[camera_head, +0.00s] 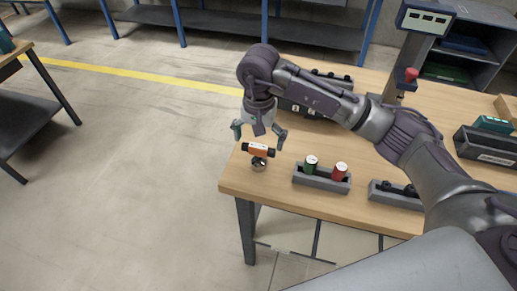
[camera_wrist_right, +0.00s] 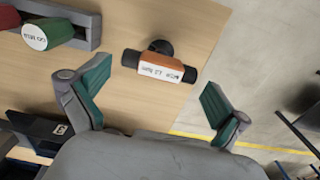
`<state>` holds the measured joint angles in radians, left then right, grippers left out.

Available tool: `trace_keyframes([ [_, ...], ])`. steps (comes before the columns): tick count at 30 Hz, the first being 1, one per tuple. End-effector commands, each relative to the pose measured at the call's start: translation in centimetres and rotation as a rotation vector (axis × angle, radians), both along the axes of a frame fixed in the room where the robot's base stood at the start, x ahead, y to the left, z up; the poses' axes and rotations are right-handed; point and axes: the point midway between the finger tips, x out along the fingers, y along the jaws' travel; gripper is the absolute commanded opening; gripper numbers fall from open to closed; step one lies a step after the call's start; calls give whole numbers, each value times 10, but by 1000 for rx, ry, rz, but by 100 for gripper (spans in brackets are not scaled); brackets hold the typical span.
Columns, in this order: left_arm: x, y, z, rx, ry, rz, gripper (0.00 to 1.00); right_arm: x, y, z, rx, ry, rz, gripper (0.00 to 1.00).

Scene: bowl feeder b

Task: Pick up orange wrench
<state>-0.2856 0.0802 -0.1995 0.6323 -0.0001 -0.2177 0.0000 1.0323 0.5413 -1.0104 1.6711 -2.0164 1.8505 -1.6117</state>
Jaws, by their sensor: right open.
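The orange wrench (camera_head: 259,149), an orange body with black ends, sits on a small round dark stand (camera_head: 259,164) near the table's left corner. In the right wrist view the wrench (camera_wrist_right: 160,67) shows a white printed label and lies crosswise beyond the fingertips. My right gripper (camera_head: 258,136) is open just above and behind the wrench, with its fingers spread to either side; it also shows in the right wrist view (camera_wrist_right: 155,95). Nothing is between the fingers. My left gripper is in neither view.
A grey tray (camera_head: 322,183) holding a green-topped cylinder (camera_head: 310,164) and a red one (camera_head: 340,171) stands right of the wrench. Another grey tray (camera_head: 396,197) with dark items is farther right. The wooden table (camera_head: 237,180) ends just left of the wrench.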

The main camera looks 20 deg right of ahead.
Motion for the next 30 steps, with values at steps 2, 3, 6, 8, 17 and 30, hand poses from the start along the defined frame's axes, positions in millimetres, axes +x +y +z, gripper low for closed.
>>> trace_keyframes([
  [2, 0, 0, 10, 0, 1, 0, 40, -1, 0, -10, 0, 5, -2, 100],
  [3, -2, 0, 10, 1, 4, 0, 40, -1, 1, -15, 1, 4, -1, 100],
  [6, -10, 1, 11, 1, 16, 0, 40, 0, 0, -24, 0, 2, 0, 100],
  [8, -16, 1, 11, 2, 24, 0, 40, 0, 0, -27, 1, 1, 0, 100],
  [17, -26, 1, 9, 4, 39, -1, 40, 0, 1, -27, 1, -1, 0, 82],
  [30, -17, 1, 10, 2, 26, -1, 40, 0, 0, -27, 2, -1, 0, 37],
])
